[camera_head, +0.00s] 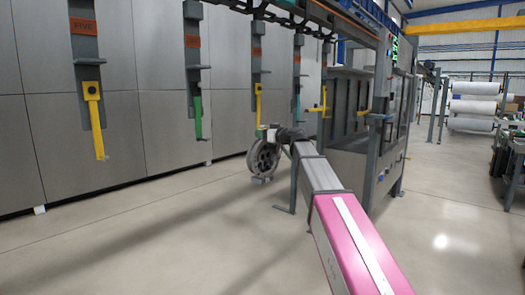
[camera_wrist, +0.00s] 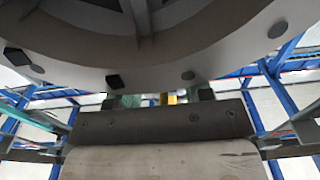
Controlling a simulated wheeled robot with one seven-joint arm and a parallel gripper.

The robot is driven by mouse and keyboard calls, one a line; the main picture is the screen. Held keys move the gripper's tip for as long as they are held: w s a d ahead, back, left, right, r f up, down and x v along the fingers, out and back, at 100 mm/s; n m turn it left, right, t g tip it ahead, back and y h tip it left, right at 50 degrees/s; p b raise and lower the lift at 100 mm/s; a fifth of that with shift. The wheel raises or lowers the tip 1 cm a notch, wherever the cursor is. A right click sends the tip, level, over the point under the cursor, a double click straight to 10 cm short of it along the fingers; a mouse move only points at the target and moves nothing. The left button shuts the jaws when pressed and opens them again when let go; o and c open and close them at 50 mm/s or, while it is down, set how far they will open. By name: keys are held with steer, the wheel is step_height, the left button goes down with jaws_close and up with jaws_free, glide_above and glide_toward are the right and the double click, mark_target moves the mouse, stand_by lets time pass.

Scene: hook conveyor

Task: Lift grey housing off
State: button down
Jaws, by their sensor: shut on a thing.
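The grey housing (camera_head: 263,160) is a round, spoked, wheel-like part, upright below a yellow hook (camera_head: 258,103) in the head view. My gripper (camera_head: 270,133) is at the top of the housing, at the end of my outstretched arm, and is shut on it. In the wrist view the housing (camera_wrist: 150,50) fills the top as a large pale ring with dark bolt spots. My gripper (camera_wrist: 165,98) shows there below the ring, its fingertips partly hidden behind the rim. I cannot tell whether the housing still touches the hook.
Other hangers with yellow (camera_head: 94,115) and green hooks (camera_head: 197,115) hang in a row from the overhead conveyor (camera_head: 280,15). A grey machine frame (camera_head: 350,130) stands close right of my arm. Grey wall panels (camera_head: 140,90) stand behind. The floor at left is clear.

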mark_target(259, 124)
steer(key=shift+r, duration=0.15)
steer(key=shift+r, duration=1.65)
steer(key=v, duration=1.8)
steer(key=shift+f, duration=0.25)
steer(key=shift+f, duration=0.25)
steer(key=shift+f, duration=0.35)
steer(key=shift+s+d, duration=0.1)
steer(key=shift+s, duration=0.05)
